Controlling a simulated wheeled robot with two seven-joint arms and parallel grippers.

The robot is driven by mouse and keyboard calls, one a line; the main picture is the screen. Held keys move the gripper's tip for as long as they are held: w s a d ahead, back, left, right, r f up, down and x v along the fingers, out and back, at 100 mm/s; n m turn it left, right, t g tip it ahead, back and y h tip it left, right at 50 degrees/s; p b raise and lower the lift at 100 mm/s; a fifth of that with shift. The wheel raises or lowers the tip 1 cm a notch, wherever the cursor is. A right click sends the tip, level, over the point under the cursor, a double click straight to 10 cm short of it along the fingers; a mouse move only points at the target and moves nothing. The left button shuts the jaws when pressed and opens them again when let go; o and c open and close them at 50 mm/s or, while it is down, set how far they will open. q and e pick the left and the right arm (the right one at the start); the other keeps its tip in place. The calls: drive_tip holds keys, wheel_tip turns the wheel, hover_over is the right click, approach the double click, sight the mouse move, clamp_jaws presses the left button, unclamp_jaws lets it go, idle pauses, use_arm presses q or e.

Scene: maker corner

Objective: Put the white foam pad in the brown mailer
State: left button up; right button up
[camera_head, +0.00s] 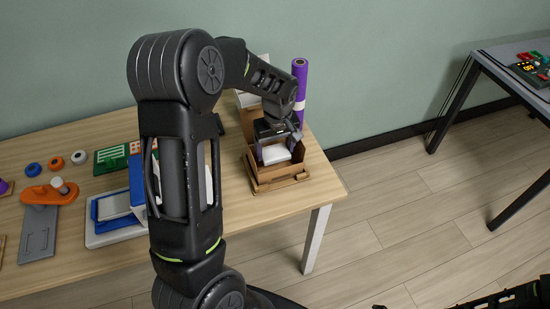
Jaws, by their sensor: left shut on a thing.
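The brown mailer (262,187) is an open box on the right end of the wooden table. The white foam pad (275,155) is at the mailer's opening, inside its outline in this view. My left gripper (277,142) points down over the mailer and is shut on the pad. The gripper hides part of the pad and the mailer's back. I cannot tell whether the pad touches the mailer's floor. Only a dark piece of my right arm shows at the bottom right corner; its gripper is not visible.
A purple roll (299,90) stands upright just behind the mailer. A blue and white device (112,213) is partly hidden behind my left arm. Orange, green and grey items lie on the table's left. A second table (503,69) with electronics stands at right, with bare floor between.

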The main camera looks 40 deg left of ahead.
sight(275, 154)
use_arm(q)
drive_tip(key=shift+f, duration=2.2)
drive_tip(key=shift+f, duration=0.25)
drive_tip(key=o, duration=1)
drive_tip(key=shift+r, duration=0.1)
drive_tip(key=r, duration=0.8)
drive_tip(key=d+r, duration=0.1)
drive_tip(key=r, duration=0.3)
drive_tip(key=shift+s+d+r+b, duration=0.1)
drive_tip(key=shift+s+b, duration=0.25)
drive_tip(key=shift+s, duration=0.05)
